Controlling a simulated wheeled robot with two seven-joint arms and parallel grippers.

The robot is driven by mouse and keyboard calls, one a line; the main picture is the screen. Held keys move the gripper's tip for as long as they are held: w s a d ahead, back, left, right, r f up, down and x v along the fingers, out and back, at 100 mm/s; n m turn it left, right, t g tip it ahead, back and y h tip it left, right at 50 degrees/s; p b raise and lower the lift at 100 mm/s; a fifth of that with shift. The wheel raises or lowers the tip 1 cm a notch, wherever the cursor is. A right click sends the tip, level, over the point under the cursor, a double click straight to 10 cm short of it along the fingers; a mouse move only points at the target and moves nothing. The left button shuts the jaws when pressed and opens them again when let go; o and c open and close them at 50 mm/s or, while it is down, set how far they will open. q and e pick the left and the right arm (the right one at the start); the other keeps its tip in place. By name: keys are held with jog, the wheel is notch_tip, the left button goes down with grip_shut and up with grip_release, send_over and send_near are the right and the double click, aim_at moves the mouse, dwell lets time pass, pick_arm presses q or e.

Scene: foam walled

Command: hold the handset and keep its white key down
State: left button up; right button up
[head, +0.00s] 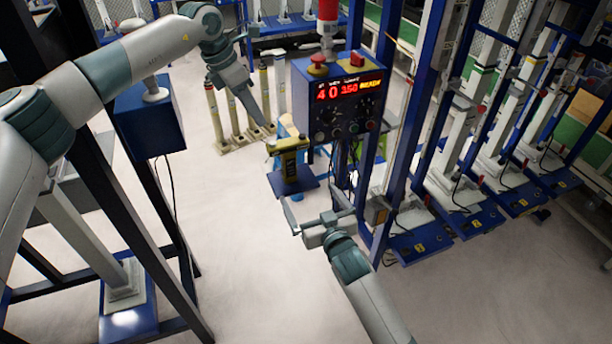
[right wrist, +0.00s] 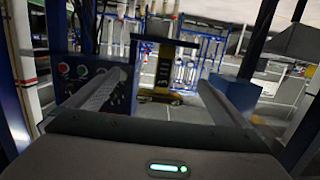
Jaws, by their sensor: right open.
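The handset appears to be the yellow and black upright piece (head: 289,165) on a blue base plate (head: 308,184), left of the control box. It also shows in the right wrist view (right wrist: 164,68), in line with the gap between the fingers and beyond them. Pale marks run down its dark face; I cannot tell which is the white key. My right gripper (head: 318,207) is open and empty, in front of the handset and apart from it. My left gripper (head: 262,108) is just above and behind the handset; its jaw opening and any contact are unclear.
A blue control box (head: 342,98) with a lit red display and knobs stands right of the handset. Blue frame posts (head: 408,120) rise beside my right gripper. A dark frame (head: 125,200) and blue box (head: 150,117) are at left. The floor between is clear.

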jog(key=t, duration=0.1)
send_near(285, 140)
jog(key=s+d+f, duration=0.1)
jog(key=s+d, duration=0.1)
jog(key=s, duration=0.2)
jog(key=shift+d+f+y, duration=0.1)
jog(key=shift+f+y, duration=0.1)
jog(key=shift+y, duration=0.2)
jog(key=x, duration=1.7)
jog(key=shift+w+r, duration=0.2)
jog(key=shift+r, duration=0.05)
jog(key=c, duration=0.8)
pick_arm(q)
grip_shut()
pick_arm(e)
jog(key=shift+c, duration=0.2)
